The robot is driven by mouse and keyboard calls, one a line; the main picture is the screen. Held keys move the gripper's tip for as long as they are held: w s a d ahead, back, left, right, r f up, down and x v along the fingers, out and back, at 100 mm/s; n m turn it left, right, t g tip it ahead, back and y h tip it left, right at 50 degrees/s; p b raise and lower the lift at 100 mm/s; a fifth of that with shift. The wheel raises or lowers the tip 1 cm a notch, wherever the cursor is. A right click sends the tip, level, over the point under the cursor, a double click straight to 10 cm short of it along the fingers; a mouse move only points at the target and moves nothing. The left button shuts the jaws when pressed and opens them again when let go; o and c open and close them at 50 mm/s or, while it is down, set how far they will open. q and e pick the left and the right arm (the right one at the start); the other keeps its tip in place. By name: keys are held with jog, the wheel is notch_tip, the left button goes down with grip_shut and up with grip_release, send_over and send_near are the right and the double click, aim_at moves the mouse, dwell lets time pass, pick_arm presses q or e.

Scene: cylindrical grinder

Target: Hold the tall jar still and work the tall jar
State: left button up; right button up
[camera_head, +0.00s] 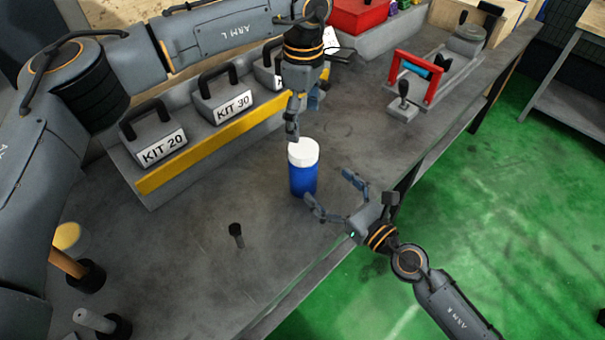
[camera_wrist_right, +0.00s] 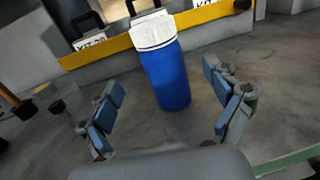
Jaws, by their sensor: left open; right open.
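The tall jar (camera_head: 303,178) is a blue cylinder with a white lid (camera_head: 303,152). It stands upright on the grey bench in the head view. In the right wrist view the jar (camera_wrist_right: 167,80) shows between my right fingers, a little beyond their tips. My right gripper (camera_head: 332,196) is open, at the jar's lower right and apart from it. My left gripper (camera_head: 293,132) points down just above the lid. Its fingers overlap the lid's top edge in the picture, and I cannot tell whether they touch it. Its opening is seen edge-on.
Grey kit blocks (camera_head: 222,95) stand behind a yellow-edged rack (camera_head: 205,150). A small black-topped peg (camera_head: 236,233) stands left of the jar. A red-handled fixture (camera_head: 418,77) sits toward the back right. The bench's front edge runs below my right gripper. Bare bench surrounds the jar.

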aim_at(311, 169)
jog(key=x, duration=0.9)
jog(key=shift+w, duration=0.15)
pick_arm(q)
jog(key=shift+s, duration=0.1)
pick_arm(e)
jog(key=shift+c, duration=0.4)
jog(key=c, duration=1.8)
pick_arm(q)
jog(key=m, duration=0.4)
jog(key=shift+m, duration=0.3)
pick_arm(e)
grip_shut()
pick_arm(q)
jog(key=m, duration=0.4)
jog(key=shift+f+m, duration=0.3)
jog(key=shift+f, duration=0.25)
notch_tip(311, 169, down, 7)
jog(key=shift+r, duration=0.1)
